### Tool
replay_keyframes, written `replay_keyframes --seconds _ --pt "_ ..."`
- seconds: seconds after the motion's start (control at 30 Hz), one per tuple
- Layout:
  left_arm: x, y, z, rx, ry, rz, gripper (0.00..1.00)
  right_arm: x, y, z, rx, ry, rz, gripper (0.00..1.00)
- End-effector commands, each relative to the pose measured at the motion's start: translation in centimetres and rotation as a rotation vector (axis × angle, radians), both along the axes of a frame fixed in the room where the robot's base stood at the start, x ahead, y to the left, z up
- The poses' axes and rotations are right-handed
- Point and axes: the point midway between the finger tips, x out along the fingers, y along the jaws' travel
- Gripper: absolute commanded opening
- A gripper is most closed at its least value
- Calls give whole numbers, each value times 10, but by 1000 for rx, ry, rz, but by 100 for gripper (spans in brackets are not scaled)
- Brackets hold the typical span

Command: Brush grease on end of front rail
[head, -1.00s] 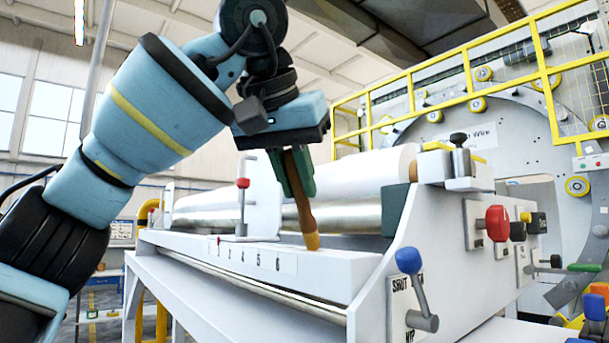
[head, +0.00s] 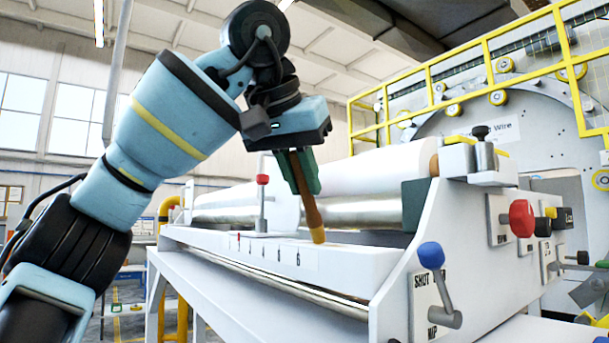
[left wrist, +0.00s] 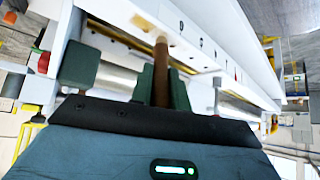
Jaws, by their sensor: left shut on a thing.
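My left gripper (head: 305,180) is shut on a brush (head: 313,212) with a brown wooden handle, between green fingers. The brush points down, slightly tilted, and its tip is at the white numbered beam (head: 345,262), just right of the number 6. I cannot tell whether the tip touches the beam. In the left wrist view the brush (left wrist: 160,75) runs from the gripper toward the beam's edge. A metal rod (head: 270,286) runs along the machine's front below the beam. Which part is the front rail is unclear. My right gripper is out of view.
White and metal rollers (head: 375,172) lie behind the brush. A blue-knobbed lever (head: 432,256) and a red knob (head: 521,218) are on the right end plate. An upright pin with a red top (head: 262,180) stands left of the brush. Open space lies above the beam.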

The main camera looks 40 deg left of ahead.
Motion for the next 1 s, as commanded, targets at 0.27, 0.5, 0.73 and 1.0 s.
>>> replay_keyframes --seconds 0.27,0.5,0.73,1.0 --pt "6 19 -1 -4 4 3 0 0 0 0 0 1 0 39" --pt "9 30 0 -1 3 2 0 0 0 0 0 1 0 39" --pt "10 33 0 -2 2 2 0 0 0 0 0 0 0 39" --pt "15 51 0 -3 1 2 0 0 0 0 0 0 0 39"
